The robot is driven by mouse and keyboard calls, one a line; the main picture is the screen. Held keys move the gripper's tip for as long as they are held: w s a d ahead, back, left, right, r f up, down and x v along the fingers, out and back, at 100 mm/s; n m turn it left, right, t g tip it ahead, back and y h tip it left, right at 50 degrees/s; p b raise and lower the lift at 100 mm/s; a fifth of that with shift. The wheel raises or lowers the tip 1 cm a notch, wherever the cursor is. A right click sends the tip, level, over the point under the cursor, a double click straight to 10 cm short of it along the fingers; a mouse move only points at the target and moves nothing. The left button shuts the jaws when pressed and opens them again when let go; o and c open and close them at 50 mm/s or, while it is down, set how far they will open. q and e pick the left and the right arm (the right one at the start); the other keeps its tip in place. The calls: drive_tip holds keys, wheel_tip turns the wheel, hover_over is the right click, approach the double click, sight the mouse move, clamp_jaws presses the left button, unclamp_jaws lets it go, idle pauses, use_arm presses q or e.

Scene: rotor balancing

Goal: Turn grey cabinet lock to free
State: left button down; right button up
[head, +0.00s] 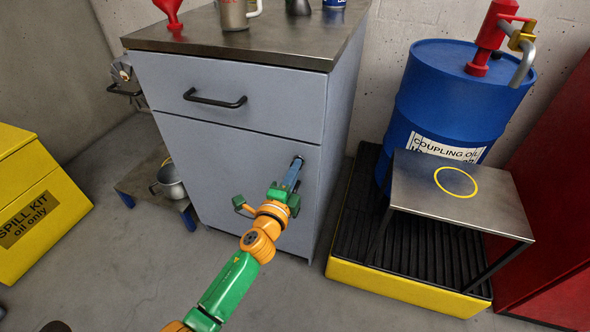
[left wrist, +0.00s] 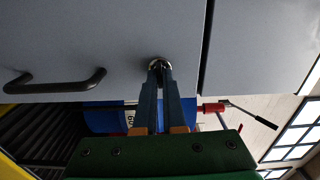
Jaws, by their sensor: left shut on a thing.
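The grey cabinet (head: 235,155) stands in the middle of the head view, with a drawer above and a door below, both closed. Its lock (head: 299,159) is on the door's upper right, just under the drawer, and is mostly hidden by my fingertips. In the left wrist view the lock (left wrist: 159,62) shows as a small round metal piece. My left gripper (head: 296,165) reaches it from the front, its blue fingers shut on the lock's turning part. The fingertips (left wrist: 158,72) meet there in the left wrist view. The lock's setting cannot be read. My right gripper is not in view.
A black door handle (left wrist: 55,82) is near my fingers in the left wrist view. A blue drum (head: 440,95) and a small metal table (head: 475,215) stand right of the cabinet on a yellow-edged tray (head: 400,290). A yellow spill kit box (head: 40,200) is at left.

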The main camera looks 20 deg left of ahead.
use_arm(q)
drive_tip(key=shift+m, duration=0.4)
drive_tip(key=c, duration=1)
unclamp_jaws()
drive_tip(key=s, duration=0.7)
drive_tip(key=shift+a+p, duration=0.15)
drive_tip(key=shift+p, duration=0.3)
